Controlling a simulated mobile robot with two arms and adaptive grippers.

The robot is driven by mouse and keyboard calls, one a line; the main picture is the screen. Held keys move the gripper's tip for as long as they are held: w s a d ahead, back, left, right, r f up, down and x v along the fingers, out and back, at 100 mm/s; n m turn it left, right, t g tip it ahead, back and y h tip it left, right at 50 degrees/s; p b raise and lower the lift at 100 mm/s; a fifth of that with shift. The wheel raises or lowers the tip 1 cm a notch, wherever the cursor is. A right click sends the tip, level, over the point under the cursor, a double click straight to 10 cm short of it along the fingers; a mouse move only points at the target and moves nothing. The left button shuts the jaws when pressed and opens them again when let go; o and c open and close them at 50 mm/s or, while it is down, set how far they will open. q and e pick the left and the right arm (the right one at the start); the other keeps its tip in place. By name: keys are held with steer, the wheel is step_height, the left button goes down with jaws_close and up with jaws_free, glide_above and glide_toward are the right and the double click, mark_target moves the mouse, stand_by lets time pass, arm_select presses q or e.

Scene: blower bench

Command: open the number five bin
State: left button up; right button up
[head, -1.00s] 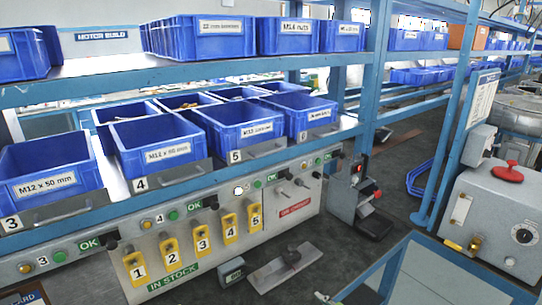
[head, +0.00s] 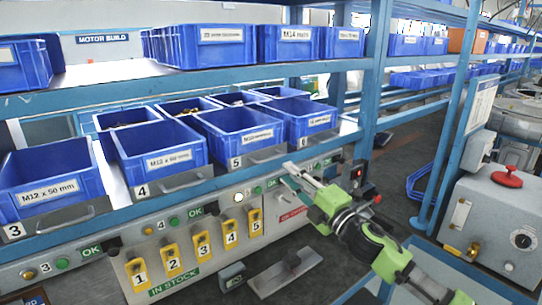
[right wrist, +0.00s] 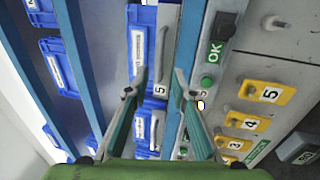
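The number five bin (head: 238,130) is a blue bin on the middle shelf, with a grey front lip, a "5" tag and a handle (head: 268,155). It looks closed in line with its neighbours. My right gripper (head: 292,172) is in front of and below the shelf edge, right of that handle in the head view. In the right wrist view its two fingers (right wrist: 157,92) are spread with nothing between them, the "5" tag showing in the gap. The handle (right wrist: 163,48) shows beyond the fingertips, not touched. My left gripper is out of view.
The number four bin (head: 158,150) is to the left and the number six bin (head: 300,117) to the right. Below the shelf is a panel with buttons and yellow numbered switches (head: 229,232). A blue shelf post (head: 371,80) and a grey machine (head: 500,215) stand to the right.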

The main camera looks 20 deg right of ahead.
mark_target(271, 159)
steer(key=p+x, duration=0.1)
steer(key=x, duration=0.8)
steer(key=shift+p, duration=0.4)
jaws_close()
